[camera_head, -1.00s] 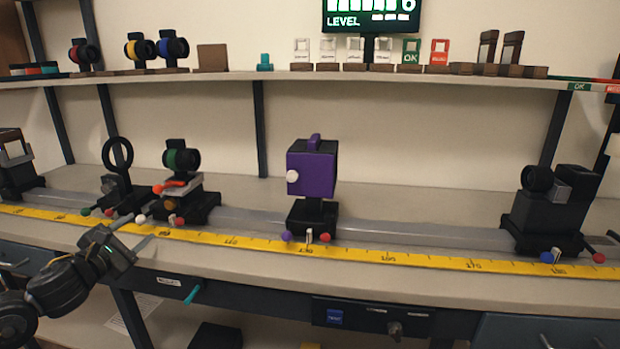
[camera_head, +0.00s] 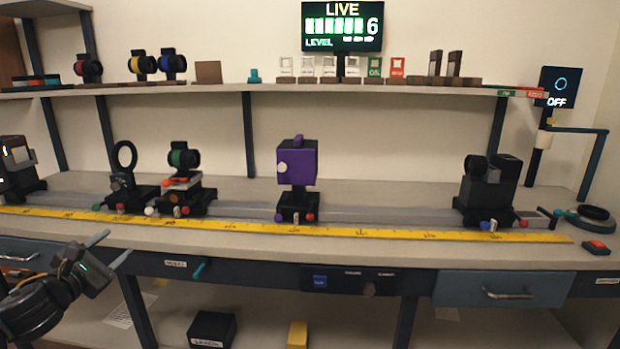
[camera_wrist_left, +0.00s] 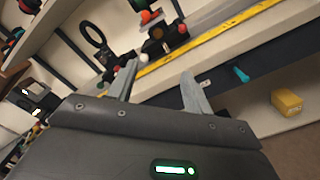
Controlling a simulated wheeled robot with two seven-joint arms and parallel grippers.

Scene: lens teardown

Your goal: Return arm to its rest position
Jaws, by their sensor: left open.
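My left gripper (camera_head: 108,250) is in front of the bench's front edge at the lower left of the head view. In the left wrist view its two fingers (camera_wrist_left: 160,88) stand apart with nothing between them. The fingers point toward the bench and touch nothing that I can make out. My right gripper is not in view.
A rail on the bench carries a ring holder (camera_head: 124,172), a green-lens mount (camera_head: 184,160), a purple box (camera_head: 297,162) and a black unit (camera_head: 488,190). A yellow ruler (camera_head: 340,231) runs along the front. Below are a teal knob (camera_head: 199,270) and a yellow block (camera_head: 298,334).

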